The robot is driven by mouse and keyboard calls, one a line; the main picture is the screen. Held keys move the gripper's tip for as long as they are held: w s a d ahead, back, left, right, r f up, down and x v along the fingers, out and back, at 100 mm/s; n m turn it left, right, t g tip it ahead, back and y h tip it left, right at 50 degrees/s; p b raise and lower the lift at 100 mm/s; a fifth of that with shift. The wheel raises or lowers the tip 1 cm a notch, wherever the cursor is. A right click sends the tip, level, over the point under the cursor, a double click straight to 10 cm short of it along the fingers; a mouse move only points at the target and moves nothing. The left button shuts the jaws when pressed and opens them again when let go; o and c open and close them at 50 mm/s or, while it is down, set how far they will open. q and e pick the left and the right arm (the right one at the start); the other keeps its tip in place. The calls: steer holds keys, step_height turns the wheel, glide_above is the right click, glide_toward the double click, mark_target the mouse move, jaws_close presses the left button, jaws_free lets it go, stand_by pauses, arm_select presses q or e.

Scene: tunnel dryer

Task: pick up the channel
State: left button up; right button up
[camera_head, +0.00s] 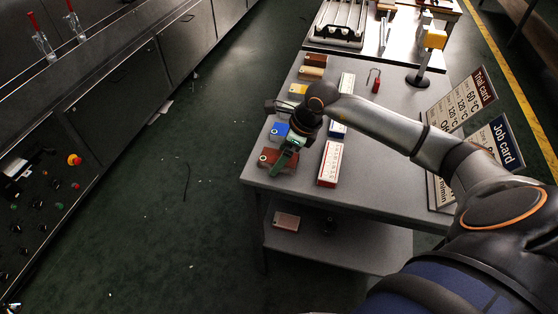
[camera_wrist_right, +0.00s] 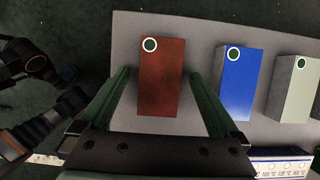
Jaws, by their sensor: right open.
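I see no part that I can name for certain as the channel. A red-brown block (camera_wrist_right: 162,78) with a white-ringed dark disc lies flat near the table's front left corner; it also shows in the head view (camera_head: 268,157). My right gripper (camera_wrist_right: 160,75) is open above it, with one green finger to each side, apart from its sides. In the head view the right gripper (camera_head: 285,160) partly covers the block. A blue block (camera_wrist_right: 239,82) and a pale grey-green block (camera_wrist_right: 293,88) lie beside it. My left gripper is not seen.
The grey table (camera_head: 300,183) also bears a white-topped red box (camera_head: 330,163), yellow and brown blocks (camera_head: 312,73) farther back, and a red-handled tool (camera_head: 376,83). Two card signs stand at the right. A lower shelf (camera_head: 340,245) holds a pinkish block (camera_head: 286,221). The floor at left is open.

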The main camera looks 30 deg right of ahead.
jaws_close()
stand_by(0.9)
